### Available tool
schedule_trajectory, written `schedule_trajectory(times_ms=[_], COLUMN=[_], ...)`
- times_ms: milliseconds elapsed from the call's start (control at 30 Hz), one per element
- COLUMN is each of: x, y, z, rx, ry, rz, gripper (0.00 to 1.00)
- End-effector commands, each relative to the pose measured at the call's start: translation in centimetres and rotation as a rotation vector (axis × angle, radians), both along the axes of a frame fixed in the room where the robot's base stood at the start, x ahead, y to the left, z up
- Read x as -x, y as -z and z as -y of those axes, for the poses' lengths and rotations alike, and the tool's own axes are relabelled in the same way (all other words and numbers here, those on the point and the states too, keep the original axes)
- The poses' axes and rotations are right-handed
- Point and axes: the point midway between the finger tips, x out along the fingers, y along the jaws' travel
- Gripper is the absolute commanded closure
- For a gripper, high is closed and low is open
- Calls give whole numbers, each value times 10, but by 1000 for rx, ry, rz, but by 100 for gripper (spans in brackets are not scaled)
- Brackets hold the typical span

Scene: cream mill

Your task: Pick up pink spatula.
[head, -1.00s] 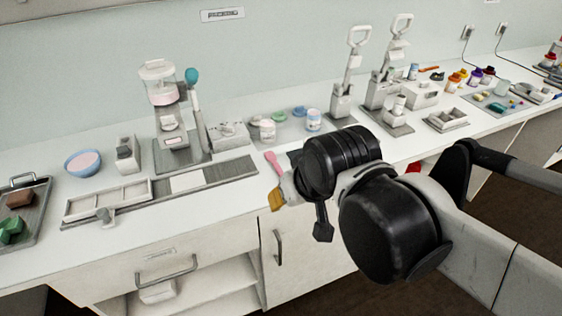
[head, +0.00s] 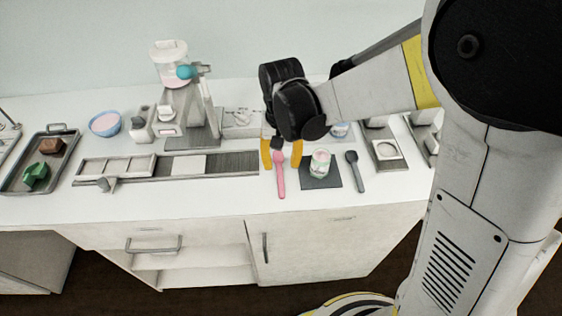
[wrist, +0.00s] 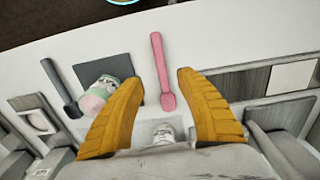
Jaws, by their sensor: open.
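The pink spatula (head: 280,178) lies on the white counter near its front edge, left of a dark mat. In the wrist view the pink spatula (wrist: 160,70) lies with its handle pointing away and its wider end toward me. My gripper (head: 281,163) is above the spatula's wider end, with yellow fingers spread to either side of it. In the wrist view my gripper (wrist: 160,85) is open and empty, and the spatula shows between the fingertips. I cannot tell the exact height of the fingers over the counter.
A jar (head: 320,163) stands on the dark mat (head: 322,182) close to the right finger. A dark grey spatula (head: 354,170) lies right of the mat. A grey rail with white moulds (head: 189,166) is to the left. The counter in front is clear.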

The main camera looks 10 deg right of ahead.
Motion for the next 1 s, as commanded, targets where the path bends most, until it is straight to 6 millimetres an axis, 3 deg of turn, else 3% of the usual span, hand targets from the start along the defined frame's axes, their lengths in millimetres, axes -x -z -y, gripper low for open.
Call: schedule_trajectory(times_ms=[100, 333, 567, 800, 833, 967, 1000], x=[0, 1, 4, 4, 4, 4, 4], y=[17, 33, 69, 71, 70, 70, 70], z=[0, -2, -4, -4, -4, -4, -4], rx=[0, 0, 0, 0, 0, 0, 0], ry=[0, -1, -1, 0, 0, 0, 0], rz=[1, 1, 2, 3, 3, 3, 3], gripper=[58, 58, 58, 58, 62, 100, 100])
